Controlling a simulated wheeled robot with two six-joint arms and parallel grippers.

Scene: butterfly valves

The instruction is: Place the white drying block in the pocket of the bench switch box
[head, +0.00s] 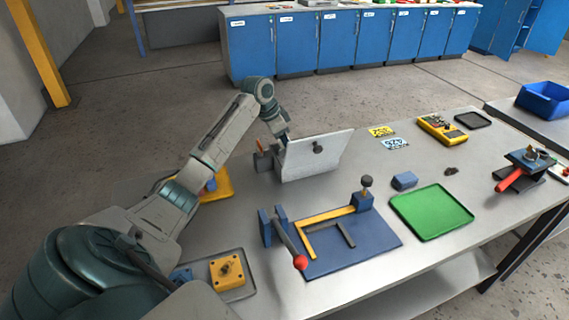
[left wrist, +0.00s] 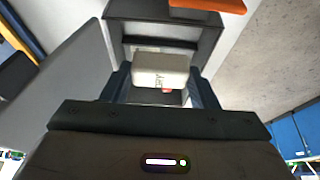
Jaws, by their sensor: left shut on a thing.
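My left gripper (head: 281,137) is at the bench switch box, its tips partly hidden behind a raised grey panel. I cannot tell whether the block touches the box. The box's dark side (head: 263,161) shows left of the panel in the head view. My right gripper is not in view.
The raised panel (head: 300,160) with a dark knob stands close to the gripper. A blue fixture (head: 375,237) with a red-tipped lever, a green tray (head: 432,211) and a yellow meter (head: 442,129) are on the bench. A grey tray (head: 243,291) holds a yellow part.

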